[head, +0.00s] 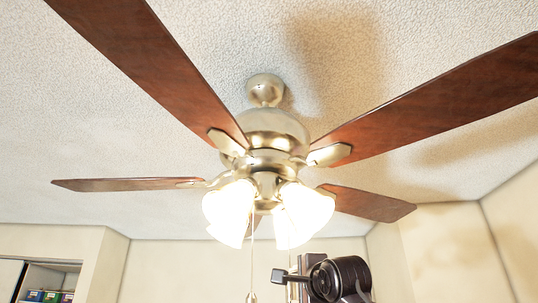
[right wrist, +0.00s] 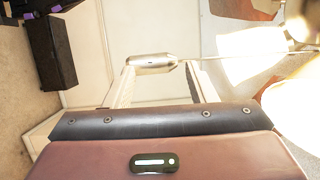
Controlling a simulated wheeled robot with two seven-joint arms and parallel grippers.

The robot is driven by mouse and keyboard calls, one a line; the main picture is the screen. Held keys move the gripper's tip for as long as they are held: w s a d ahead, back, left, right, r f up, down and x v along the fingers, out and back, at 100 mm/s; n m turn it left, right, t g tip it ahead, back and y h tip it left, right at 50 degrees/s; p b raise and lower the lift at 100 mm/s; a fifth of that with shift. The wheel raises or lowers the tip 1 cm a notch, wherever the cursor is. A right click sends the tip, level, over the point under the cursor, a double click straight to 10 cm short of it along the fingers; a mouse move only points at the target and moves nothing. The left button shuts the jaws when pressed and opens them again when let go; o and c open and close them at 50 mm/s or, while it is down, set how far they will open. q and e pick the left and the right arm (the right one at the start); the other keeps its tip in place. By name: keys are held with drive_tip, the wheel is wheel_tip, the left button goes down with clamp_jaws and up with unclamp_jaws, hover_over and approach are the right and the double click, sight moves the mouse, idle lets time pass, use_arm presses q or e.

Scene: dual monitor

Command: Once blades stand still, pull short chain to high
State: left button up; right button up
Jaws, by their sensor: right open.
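The ceiling fan (head: 275,135) hangs overhead with brown wooden blades (head: 440,105). The blades look sharp, without blur. One pull chain (head: 252,262) hangs below the lamps and ends in a small pull (head: 250,297) at the lower picture edge. A second thin chain (head: 289,245) hangs to its right, its lower end not clear. In the right wrist view, a metal cylinder pull (right wrist: 152,61) on a chain (right wrist: 235,55) lies at the tips of my right gripper (right wrist: 157,69), which is open. I cannot tell which chain this is. My left gripper is out of view.
Lit glass lamp shades (head: 229,208) hang close above my right arm (head: 340,278); they also glow in the right wrist view (right wrist: 295,105). A shelf with boxes (head: 50,295) stands at lower left. The pale wall behind is bare.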

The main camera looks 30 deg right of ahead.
drive_tip(key=shift+w+a+f+b, duration=0.1)
drive_tip(key=shift+w+f+b, duration=0.05)
drive_tip(key=shift+f+b, duration=0.4)
drive_tip(key=shift+w+f+b, duration=0.1)
drive_tip(key=shift+f+b, duration=0.25)
drive_tip(key=shift+f, duration=0.25)
drive_tip(key=s, duration=0.1)
drive_tip(key=s+b, duration=0.2)
drive_tip(key=s, duration=0.1)
drive_tip(key=shift+a, duration=0.3)
drive_tip(key=shift+s+r, duration=0.1)
drive_tip(key=shift+s, duration=0.05)
